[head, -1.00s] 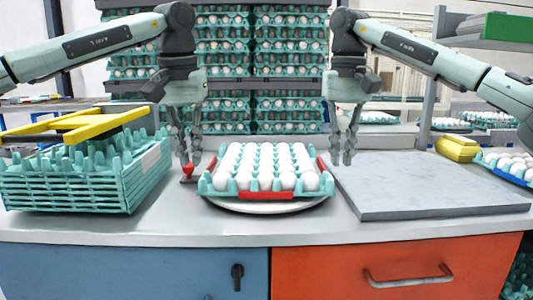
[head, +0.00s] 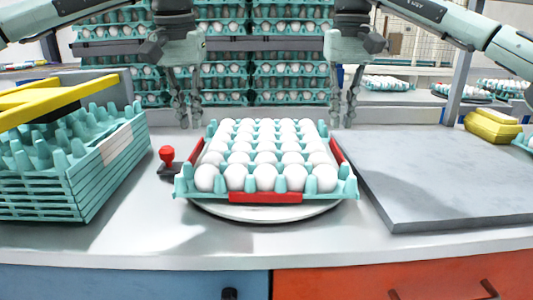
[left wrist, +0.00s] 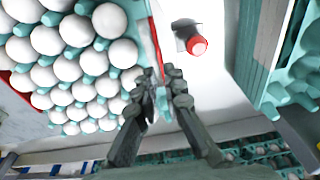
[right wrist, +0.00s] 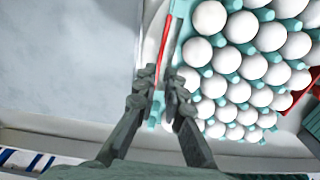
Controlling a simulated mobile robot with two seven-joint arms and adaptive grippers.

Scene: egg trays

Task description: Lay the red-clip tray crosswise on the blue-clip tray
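The red-clip tray (head: 262,198) is teal, full of white eggs, with red clips on its front and sides. It rests on a round white plate (head: 265,213) in the middle of the counter. I cannot tell whether either touches. A teal piece at the right border may be the blue-clip tray (head: 524,142).
A stack of teal trays (head: 85,185) with a yellow frame (head: 60,95) on top stands at the left. A small red-knobbed object (head: 167,157) is near the tray. Egg racks stand behind.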

